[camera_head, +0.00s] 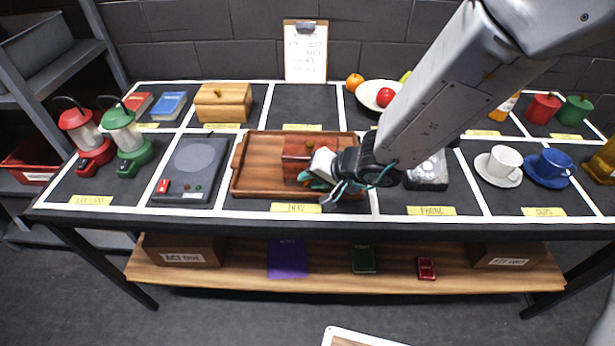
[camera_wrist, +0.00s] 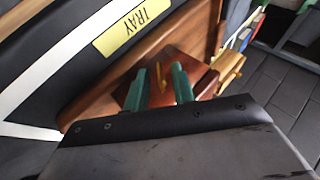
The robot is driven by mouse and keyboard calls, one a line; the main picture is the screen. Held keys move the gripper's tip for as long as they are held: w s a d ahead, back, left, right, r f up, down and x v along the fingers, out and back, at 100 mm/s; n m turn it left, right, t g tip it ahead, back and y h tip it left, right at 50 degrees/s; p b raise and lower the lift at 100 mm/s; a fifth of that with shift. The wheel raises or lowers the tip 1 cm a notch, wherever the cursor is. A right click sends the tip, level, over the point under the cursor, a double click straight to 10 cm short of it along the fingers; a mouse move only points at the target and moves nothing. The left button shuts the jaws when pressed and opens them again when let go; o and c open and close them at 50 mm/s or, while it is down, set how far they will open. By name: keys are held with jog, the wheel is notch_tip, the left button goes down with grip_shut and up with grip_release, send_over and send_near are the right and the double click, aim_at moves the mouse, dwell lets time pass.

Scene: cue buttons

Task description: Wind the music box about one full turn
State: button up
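The music box is a small reddish-brown box (camera_head: 295,149) standing on the wooden tray (camera_head: 236,180) in the head view. A small gold key (camera_head: 310,143) shows at its top. In the wrist view the box (camera_wrist: 186,62) lies beyond my fingers, and the gold key (camera_wrist: 162,78) appears between the two green fingertips. My gripper (camera_head: 317,174) is at the right side of the box in the head view. In the wrist view its fingers (camera_wrist: 160,86) are apart, with gaps showing beside the key. Whether a finger touches the key I cannot tell. My gripper hides part of the box.
A light wooden box (camera_head: 223,103) with a gold knob stands behind left of the tray. A grey turntable-like device (camera_head: 190,165) is left of it. A phone (camera_head: 428,173) stands to the right. A bowl (camera_head: 368,90) with fruit is behind my arm.

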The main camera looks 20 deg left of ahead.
grip_shut()
jog(key=shift+a+r, duration=0.1)
jog(key=shift+a, duration=0.45)
jog(key=shift+d, duration=0.45)
jog(key=shift+d+y, duration=0.25)
jog(key=shift+y, duration=0.15)
jog(key=shift+d+f+m+y, duration=0.15)
jog(key=shift+f+m+y, duration=0.15)
jog(key=shift+y, duration=0.6)
jog(key=shift+f+m+y, duration=0.2)
jog(key=shift+m+y, duration=0.3)
jog(key=shift+y, duration=1)
jog(key=shift+o, duration=0.3)
grip_release()
